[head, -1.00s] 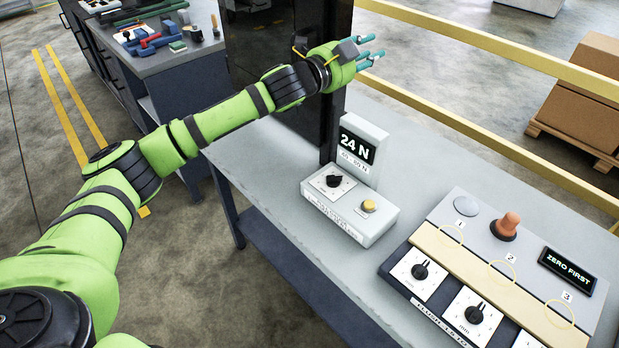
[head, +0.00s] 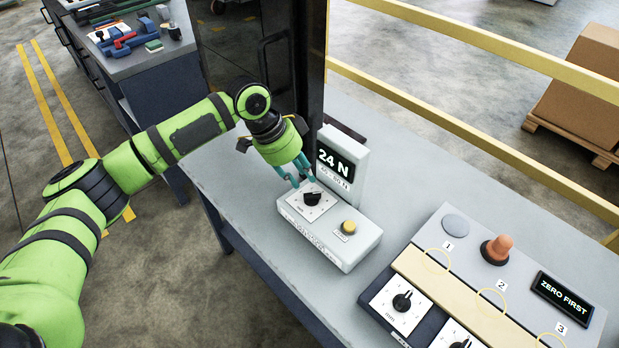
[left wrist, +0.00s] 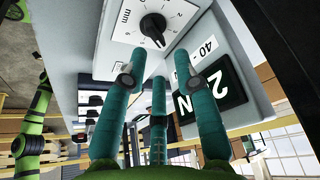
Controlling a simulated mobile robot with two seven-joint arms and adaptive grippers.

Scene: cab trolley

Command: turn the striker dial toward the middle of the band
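The striker dial is a black knob (head: 312,198) on a white plate on top of a grey box (head: 345,252); it also shows in the left wrist view (left wrist: 154,27). A display reading 24 N (head: 336,161) stands at the back of the box, with a smaller band line below it, partly hidden in the left wrist view. My left gripper (head: 301,180) points down just behind the dial, its teal fingers spread apart and empty. In the left wrist view the fingers (left wrist: 158,85) reach toward the dial with a gap before it.
A yellow button (head: 348,227) sits beside the dial on the same box. To the right is a panel with several dials, an orange knob (head: 497,249) and a ZERO FIRST sign (head: 562,297). A dark post (head: 312,60) stands close behind the gripper.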

